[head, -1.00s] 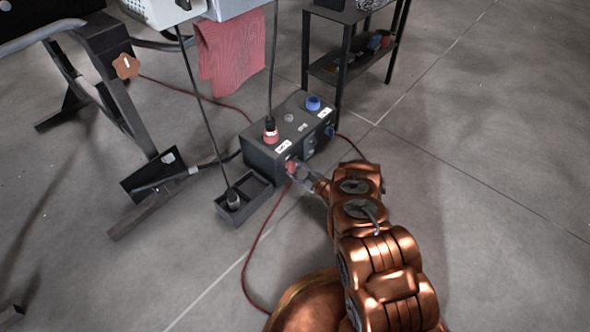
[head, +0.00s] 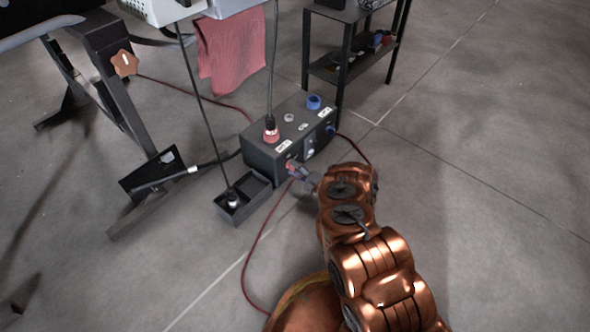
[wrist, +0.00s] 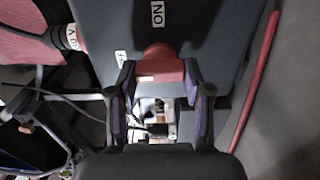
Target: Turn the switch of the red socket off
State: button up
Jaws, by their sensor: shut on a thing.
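The dark socket box (head: 262,155) stands on the floor. A red plug sits in the red socket (head: 271,133) on its top, near a white label. The red switch (wrist: 163,66) is on the box's front face, below that socket. My gripper (head: 294,170) is at this face, shut on the red switch. In the wrist view my gripper (wrist: 160,85) has one finger on each side of the switch. An "ON" label (wrist: 157,13) shows beyond the switch, and a partly hidden label (wrist: 120,59) ending in "F" is to its left. The fingers hide part of the switch in the head view.
A blue socket (head: 313,102) is at the box's far end. A small open black tray (head: 243,200) is at its left. A red cable (head: 252,255) runs along the floor. A black shelf (head: 345,45) stands behind, and a frame leg (head: 115,90) at left. Floor to the right is clear.

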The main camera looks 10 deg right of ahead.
dwell(0.4)
jog(key=o, duration=1.2)
jog(key=shift+c, duration=0.2)
jog(key=v, duration=1.2)
